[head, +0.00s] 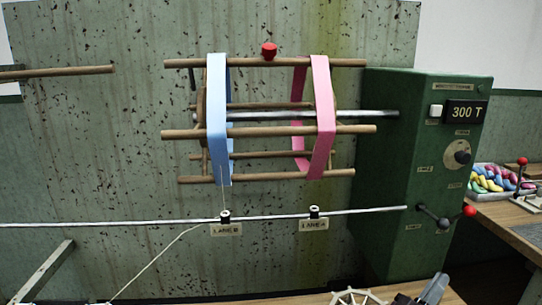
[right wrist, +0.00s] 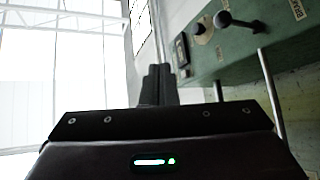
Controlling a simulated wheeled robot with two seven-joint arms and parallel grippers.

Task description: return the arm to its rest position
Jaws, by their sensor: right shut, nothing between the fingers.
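My right gripper (head: 437,286) shows at the bottom edge of the head view, right of centre, below the green machine box. In the right wrist view its two dark fingers (right wrist: 157,84) are together with nothing between them. It is apart from the reel and the box. My left gripper is not in view.
A wooden reel (head: 270,131) carries a blue band (head: 217,120) and a pink band (head: 321,115). A green control box (head: 425,175) with a red-knobbed crank (head: 469,211) stands at right. A pale spoked wheel (head: 357,297) is left of my right gripper.

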